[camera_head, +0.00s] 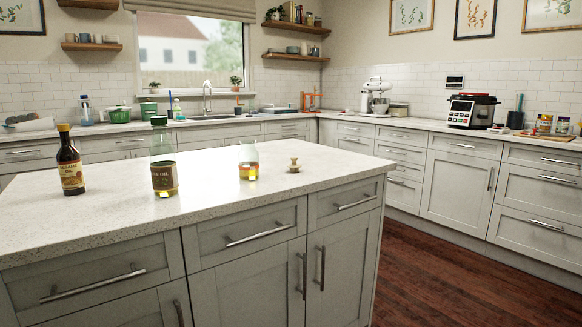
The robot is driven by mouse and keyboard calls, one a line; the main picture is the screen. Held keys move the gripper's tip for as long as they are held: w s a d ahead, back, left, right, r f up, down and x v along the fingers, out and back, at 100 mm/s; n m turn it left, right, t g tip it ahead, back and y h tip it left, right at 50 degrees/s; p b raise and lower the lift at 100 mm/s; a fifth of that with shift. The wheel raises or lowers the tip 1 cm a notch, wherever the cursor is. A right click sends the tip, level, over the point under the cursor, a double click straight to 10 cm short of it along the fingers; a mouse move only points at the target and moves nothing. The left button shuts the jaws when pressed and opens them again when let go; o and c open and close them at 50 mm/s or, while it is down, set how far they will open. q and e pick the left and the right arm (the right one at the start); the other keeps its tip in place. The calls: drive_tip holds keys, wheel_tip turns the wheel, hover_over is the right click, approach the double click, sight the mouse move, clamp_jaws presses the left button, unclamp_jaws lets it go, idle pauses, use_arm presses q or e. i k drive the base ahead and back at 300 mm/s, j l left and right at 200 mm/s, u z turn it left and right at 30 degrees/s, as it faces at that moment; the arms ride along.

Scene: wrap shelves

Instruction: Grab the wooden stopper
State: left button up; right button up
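The wooden stopper (294,165) is a small, light-brown piece with a knob on top. It sits on the white speckled island top (215,205), toward its right end. A short glass vessel with yellow liquid (248,166) stands a little to its left. Further left are a clear bottle with a dark green cap and brown label (163,160) and a dark bottle with a yellow cap (69,162). Neither of my grippers shows in the head view.
Grey cabinets with bar handles form the island front (240,245). Wooden floor (440,285) lies open to its right. Back counters hold a sink, a white stand mixer (375,97) and a red-and-black cooker (472,110). The island top around the stopper is clear.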

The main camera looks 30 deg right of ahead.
sight(293, 167)
drive_tip(key=i+l, duration=0.15)
drive_tip(key=l, duration=0.25)
drive_tip(key=i+l, duration=0.1)
drive_tip(key=l, duration=0.35)
drive_tip(key=i+l, duration=0.15)
drive_tip(key=l, duration=0.25)
drive_tip(key=i+l, duration=0.1)
drive_tip(key=l, duration=0.3)
drive_tip(key=i+l, duration=0.15)
drive_tip(key=l, duration=0.3)
